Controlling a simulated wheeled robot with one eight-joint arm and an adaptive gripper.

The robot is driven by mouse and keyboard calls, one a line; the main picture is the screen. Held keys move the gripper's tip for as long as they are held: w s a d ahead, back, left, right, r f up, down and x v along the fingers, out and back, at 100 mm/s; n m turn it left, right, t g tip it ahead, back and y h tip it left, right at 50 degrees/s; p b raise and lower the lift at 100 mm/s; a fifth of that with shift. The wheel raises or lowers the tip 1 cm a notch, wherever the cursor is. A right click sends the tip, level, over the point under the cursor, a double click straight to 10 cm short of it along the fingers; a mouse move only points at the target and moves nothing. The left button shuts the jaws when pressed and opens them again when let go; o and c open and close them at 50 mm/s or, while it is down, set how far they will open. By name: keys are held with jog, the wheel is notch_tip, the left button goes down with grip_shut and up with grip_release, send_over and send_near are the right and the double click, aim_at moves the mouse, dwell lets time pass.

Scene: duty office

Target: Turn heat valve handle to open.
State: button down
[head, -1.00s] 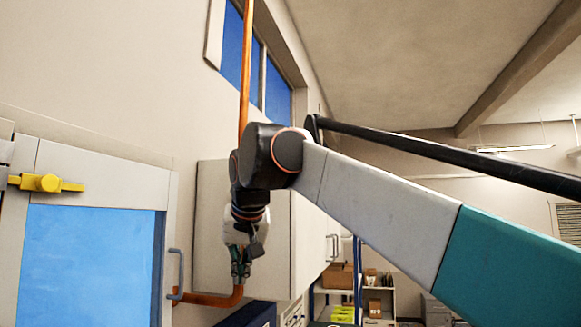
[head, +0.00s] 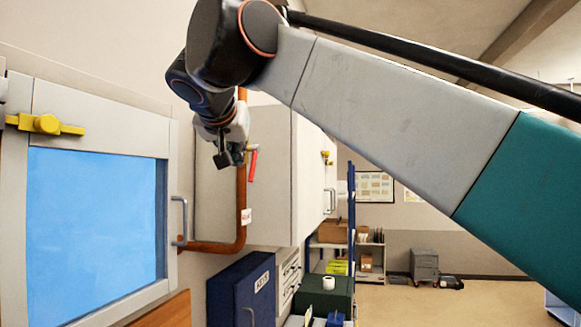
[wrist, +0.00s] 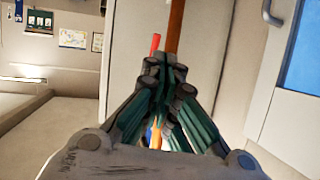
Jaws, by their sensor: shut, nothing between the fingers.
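The heat valve handle (head: 252,164) is a red lever beside the upright copper pipe (head: 241,200) on the wall. In the head view its lower part shows just right of my gripper (head: 234,154), and its upper part is hidden. In the wrist view the red handle (wrist: 155,43) shows just beyond the fingertips, left of the pipe (wrist: 175,28). My gripper (wrist: 164,70) is shut with nothing held. It is close to the handle and pipe; I cannot tell whether it touches either. The valve body is hidden behind the gripper.
A white-framed door with a blue pane (head: 95,225) and grey pull handle (head: 181,220) stands left. A pale wall cabinet (head: 270,190) is right behind the pipe. A navy box (head: 243,290) sits below. Open floor (head: 480,302) lies at the far right.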

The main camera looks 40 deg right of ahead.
aim_at(251, 174)
jog(key=x, duration=0.3)
jog(key=p+x, duration=0.1)
jog(key=x, duration=0.2)
jog(key=d+x, duration=0.1)
jog(key=x, duration=0.2)
jog(key=shift+s+d+r, duration=0.1)
jog(key=shift+s+d, duration=0.05)
jog(key=shift+w+d+f, duration=0.15)
jog(key=shift+w+f, duration=0.1)
jog(key=shift+w, duration=0.25)
jog(key=shift+s, duration=0.15)
jog(key=shift+w+d+f+p, duration=0.45)
jog(key=shift+w+d+f, duration=0.5)
jog(key=shift+d, duration=0.1)
